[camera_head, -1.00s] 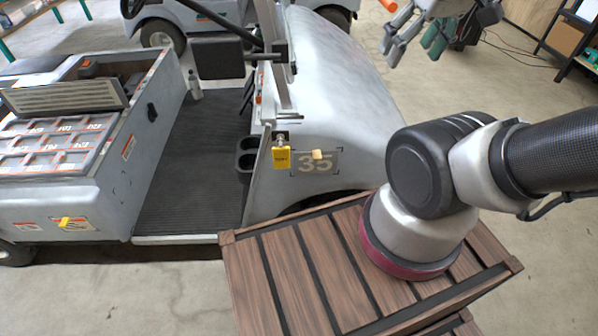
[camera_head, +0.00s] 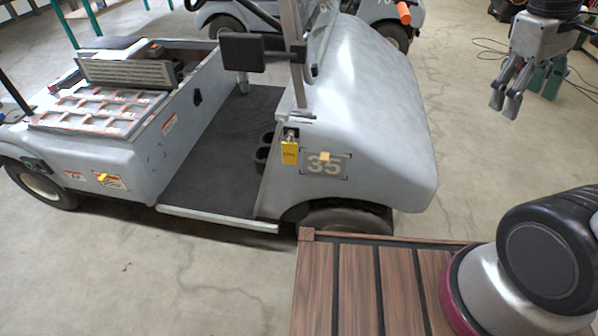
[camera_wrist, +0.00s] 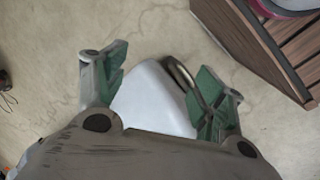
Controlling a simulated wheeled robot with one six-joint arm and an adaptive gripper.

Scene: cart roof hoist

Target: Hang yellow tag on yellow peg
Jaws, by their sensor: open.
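A yellow tag (camera_head: 290,153) hangs on the cart's (camera_head: 375,130) near side by the cup holders. A small yellow peg (camera_head: 110,180) sticks out from a label on the cart's rear side panel, at left. My gripper (camera_head: 505,103) is in the air at the right, well apart from the tag and the peg, fingers pointing down. In the wrist view my gripper (camera_wrist: 160,75) has its green-padded fingers apart. A pale shape and a brass-coloured ring show between them; I cannot tell what they are.
A tan peg (camera_head: 324,157) sits at the "35" plate, right of the tag. A brown slatted wooden deck (camera_head: 345,290) is in front, below the cart. A second cart (camera_head: 385,20) stands behind. Concrete floor (camera_head: 180,285) is open at front left. Cables lie at far right.

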